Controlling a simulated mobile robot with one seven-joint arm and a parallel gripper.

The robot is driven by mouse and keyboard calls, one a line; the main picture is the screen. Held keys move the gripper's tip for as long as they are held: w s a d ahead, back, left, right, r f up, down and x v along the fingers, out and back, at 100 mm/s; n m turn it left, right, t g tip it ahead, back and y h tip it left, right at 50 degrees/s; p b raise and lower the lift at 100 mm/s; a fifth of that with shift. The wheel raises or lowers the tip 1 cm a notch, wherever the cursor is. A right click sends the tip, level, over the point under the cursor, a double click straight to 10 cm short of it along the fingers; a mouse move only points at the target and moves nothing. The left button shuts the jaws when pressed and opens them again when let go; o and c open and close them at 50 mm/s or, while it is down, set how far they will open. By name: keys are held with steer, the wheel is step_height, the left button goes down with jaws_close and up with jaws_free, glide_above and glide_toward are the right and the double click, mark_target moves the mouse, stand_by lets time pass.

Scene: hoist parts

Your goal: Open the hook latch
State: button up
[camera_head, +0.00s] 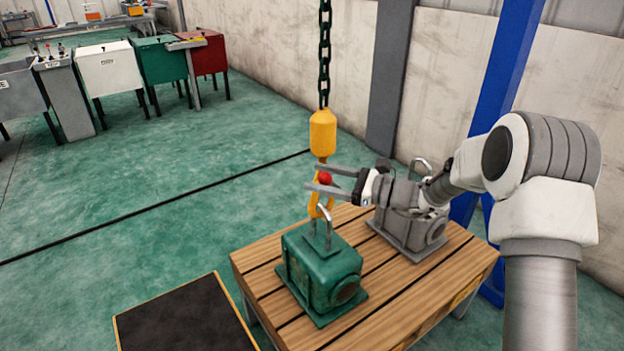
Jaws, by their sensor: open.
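A yellow hook (316,204) hangs under a yellow block (323,133) on a dark chain. A red knob (325,179), which looks like part of the hook latch, shows at the top of the hook. My gripper (313,177) reaches in from the right, with its two fingers apart. The red knob appears between the fingers; I cannot tell whether they touch it. The latch itself is largely hidden behind the knob and fingers. The hook's lower end is close to the metal lifting ring (324,222) of the green part; I cannot tell whether it passes through it.
The green part (322,268) and a grey part (407,220) with its own ring stand on a slatted wooden table (390,290). The chain (325,50) rises above. A black mat (185,318) lies at the lower left. Coloured bins stand far back.

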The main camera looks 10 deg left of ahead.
steer(key=shift+w+a, duration=0.2)
steer(key=shift+a, duration=1)
jaws_close()
stand_by(0.6)
